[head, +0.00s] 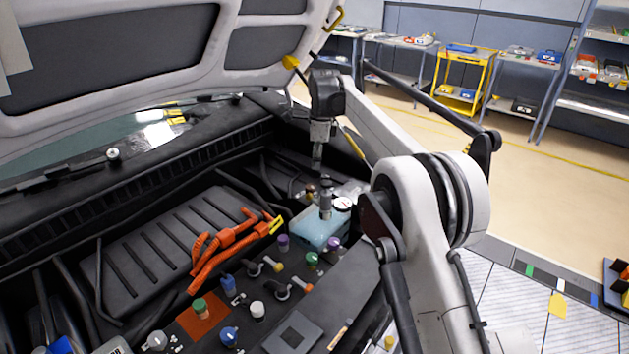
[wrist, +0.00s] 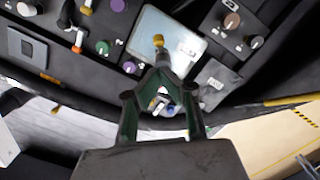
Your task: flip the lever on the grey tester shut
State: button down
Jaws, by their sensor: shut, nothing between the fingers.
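The grey tester (head: 325,201) stands upright on the pale blue coolant reservoir (head: 316,230), with a round white-faced gauge (head: 342,203) at its right side. The reservoir also shows in the wrist view (wrist: 146,24). There a yellow-tipped piece (wrist: 158,41), possibly the lever's end, shows just beyond my fingertips. My gripper (head: 317,166) points down above the tester; it also shows in the wrist view (wrist: 163,62), with its fingertips together and empty. Its fingers hide part of the tester. I cannot tell the lever's angle or whether my fingertips touch it.
Several coloured caps, including a purple one (head: 283,241) and a green one (head: 312,259), crowd the bay near the reservoir. Orange cables (head: 225,247) lie left. The raised hood (head: 130,85) overhangs the bay. Open floor (head: 545,185) lies to the right.

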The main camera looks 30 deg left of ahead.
jog(key=p, duration=0.2)
send_near(313, 200)
jog(key=f, duration=0.5)
jog(key=shift+w+a+f, duration=0.2)
jog(key=shift+a, duration=0.15)
jog(key=shift+b, duration=0.45)
